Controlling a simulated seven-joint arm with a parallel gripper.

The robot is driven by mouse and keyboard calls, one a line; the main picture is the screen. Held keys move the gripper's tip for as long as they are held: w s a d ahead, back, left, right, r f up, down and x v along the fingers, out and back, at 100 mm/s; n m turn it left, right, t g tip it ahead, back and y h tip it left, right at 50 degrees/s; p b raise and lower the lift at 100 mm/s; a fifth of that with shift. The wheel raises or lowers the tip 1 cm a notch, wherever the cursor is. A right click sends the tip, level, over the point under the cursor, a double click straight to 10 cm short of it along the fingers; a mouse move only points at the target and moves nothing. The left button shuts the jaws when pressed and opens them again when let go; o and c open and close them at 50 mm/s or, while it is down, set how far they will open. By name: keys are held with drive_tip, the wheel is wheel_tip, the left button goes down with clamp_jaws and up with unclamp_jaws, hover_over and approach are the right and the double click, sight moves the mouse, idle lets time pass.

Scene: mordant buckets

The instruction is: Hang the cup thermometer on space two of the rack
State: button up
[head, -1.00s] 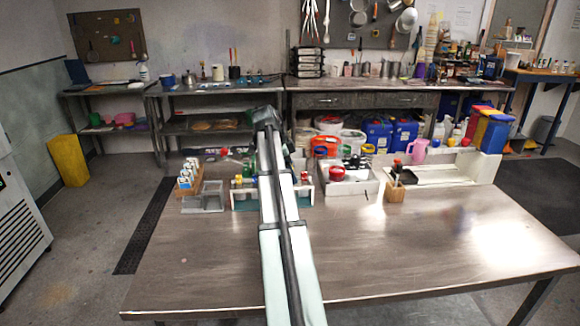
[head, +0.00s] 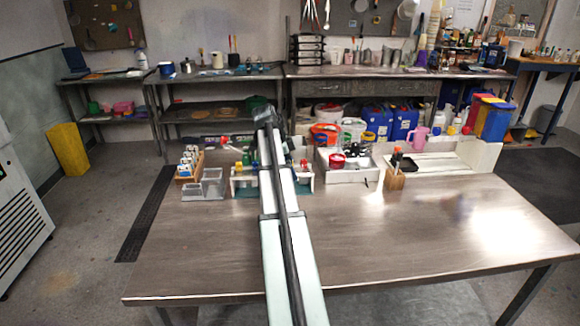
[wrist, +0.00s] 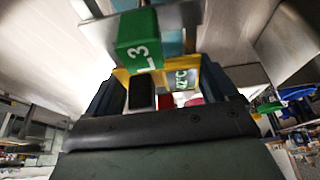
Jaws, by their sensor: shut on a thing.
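In the wrist view my gripper (wrist: 160,88) is shut on a yellow piece with a green label (wrist: 187,80) reading something like "°C", which looks like the cup thermometer. Its lower part is hidden behind the gripper body. A green block marked "L3" (wrist: 140,42) sits just above it in the picture, close to the jaws; I cannot tell whether they touch. In the head view the low white rack (head: 233,184) with several coloured pieces stands at the table's far side, partly behind my arm. My gripper and the held piece are hidden there.
Left of the rack are a clear grey tray (head: 203,190) and a wooden holder (head: 187,170) of small bottles. Right of it stand a white bin (head: 345,177), a wooden block (head: 394,181) and a pink jug (head: 418,140). The near table (head: 420,235) is bare.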

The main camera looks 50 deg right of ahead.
drive_tip(key=o, duration=0.9)
drive_tip(key=shift+r, duration=0.1)
drive_tip(key=v, duration=1.3)
drive_tip(key=shift+w+a+r, duration=0.15)
drive_tip(key=shift+r, duration=0.15)
drive_tip(key=shift+w, duration=0.1)
